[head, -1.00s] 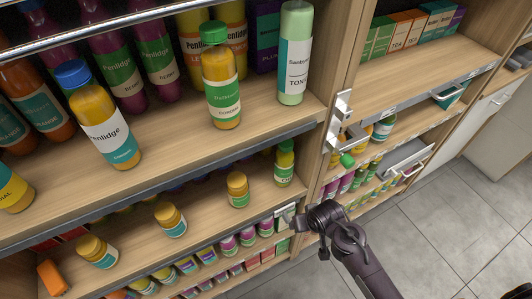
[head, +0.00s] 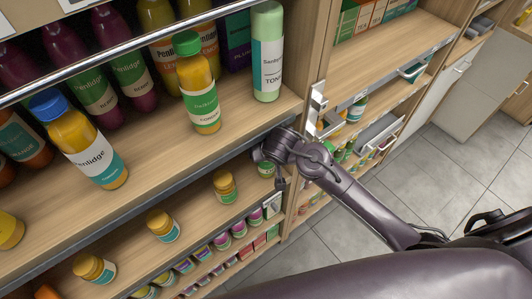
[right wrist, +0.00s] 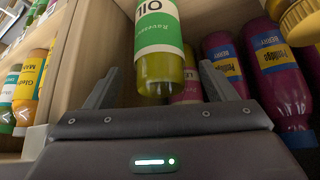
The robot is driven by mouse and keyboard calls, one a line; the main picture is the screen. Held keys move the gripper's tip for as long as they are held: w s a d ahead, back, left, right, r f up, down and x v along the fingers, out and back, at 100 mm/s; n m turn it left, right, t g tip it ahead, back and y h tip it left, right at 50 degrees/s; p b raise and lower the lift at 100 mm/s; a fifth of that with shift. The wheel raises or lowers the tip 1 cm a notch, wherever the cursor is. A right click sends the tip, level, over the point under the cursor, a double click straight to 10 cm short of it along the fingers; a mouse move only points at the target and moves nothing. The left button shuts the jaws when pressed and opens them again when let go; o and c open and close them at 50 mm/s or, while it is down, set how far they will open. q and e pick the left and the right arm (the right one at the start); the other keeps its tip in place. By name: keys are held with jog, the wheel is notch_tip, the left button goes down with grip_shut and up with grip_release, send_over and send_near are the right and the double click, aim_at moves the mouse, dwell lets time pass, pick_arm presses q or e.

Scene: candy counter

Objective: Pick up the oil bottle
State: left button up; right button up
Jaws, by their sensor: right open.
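The oil bottle (right wrist: 160,40) shows large in the right wrist view, with a green and white label, upside-down lettering and yellow-green contents. It lies between the two spread fingers of my right gripper (right wrist: 155,85), which is open with gaps on both sides. In the head view, my right gripper (head: 268,155) is at the right end of the lower shelf and covers most of the oil bottle (head: 265,170). Only a little of its label shows beneath. My left gripper is not in view.
Small yellow-capped jars (head: 225,187) stand along the same shelf, left of my gripper. The upper shelf (head: 150,185) juts out above it. A wooden divider (head: 312,75) with a metal bracket is close on the right. Purple bottles (right wrist: 275,75) stand nearby in the wrist view.

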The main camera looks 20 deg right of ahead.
jog(key=shift+w+f, duration=0.25)
jog(key=shift+f, duration=0.25)
jog(key=c, duration=1.4)
jog(key=shift+r, duration=0.1)
jog(key=shift+c, duration=0.3)
jog(key=shift+w+r, duration=0.1)
